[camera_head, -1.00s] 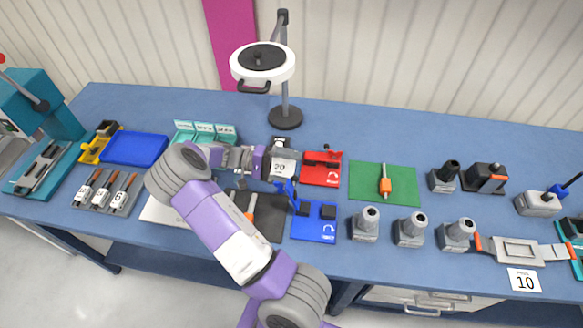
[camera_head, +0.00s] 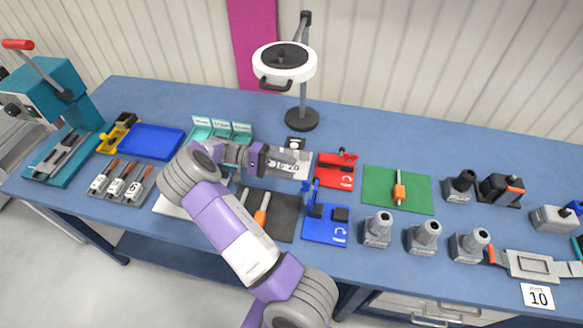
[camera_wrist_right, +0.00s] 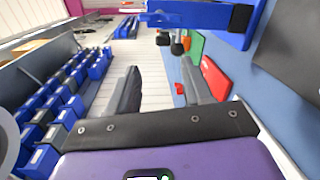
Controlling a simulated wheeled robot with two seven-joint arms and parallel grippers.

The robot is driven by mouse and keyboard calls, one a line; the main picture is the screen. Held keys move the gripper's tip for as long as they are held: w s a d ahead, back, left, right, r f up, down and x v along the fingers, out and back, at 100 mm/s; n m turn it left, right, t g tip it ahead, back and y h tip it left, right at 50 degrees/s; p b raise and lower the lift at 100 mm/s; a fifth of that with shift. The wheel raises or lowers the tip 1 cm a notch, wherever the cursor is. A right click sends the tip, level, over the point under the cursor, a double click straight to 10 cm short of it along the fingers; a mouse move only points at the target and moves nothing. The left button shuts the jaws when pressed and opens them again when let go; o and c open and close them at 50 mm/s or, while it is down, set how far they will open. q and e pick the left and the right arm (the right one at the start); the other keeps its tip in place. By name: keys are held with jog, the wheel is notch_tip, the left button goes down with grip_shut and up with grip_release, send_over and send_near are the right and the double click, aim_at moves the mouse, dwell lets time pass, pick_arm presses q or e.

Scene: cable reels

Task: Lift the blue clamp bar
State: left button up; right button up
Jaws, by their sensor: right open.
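The blue clamp (camera_head: 326,232) is a blue base plate with black blocks, near the front edge of the table. Its blue bar (camera_head: 317,190) stands up steeply at the back left of the plate. In the right wrist view, a blue part of the clamp (camera_wrist_right: 195,18) spans the top. My right gripper (camera_head: 297,165) is just behind and left of the bar, above the table, and looks apart from it. In the right wrist view its two fingers (camera_wrist_right: 160,85) are spread with nothing between them. My left gripper is not in view.
A red clamp (camera_head: 335,172) sits close behind the blue one, with a green mat (camera_head: 415,188) to its right. A dark mat (camera_head: 285,220) with orange-handled tools lies left. Grey holders (camera_head: 377,232) stand to the right. A lamp-like stand (camera_head: 303,95) rises at the back.

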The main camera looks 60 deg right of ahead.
jog(key=shift+w+a+f+b, duration=0.1)
jog(key=shift+w+a+b, duration=0.1)
jog(key=shift+w, duration=0.7)
jog(key=shift+w+a+f+b, duration=0.1)
jog(key=shift+w+a+b, duration=0.1)
jog(key=shift+w, duration=0.7)
jog(key=shift+c, duration=0.5)
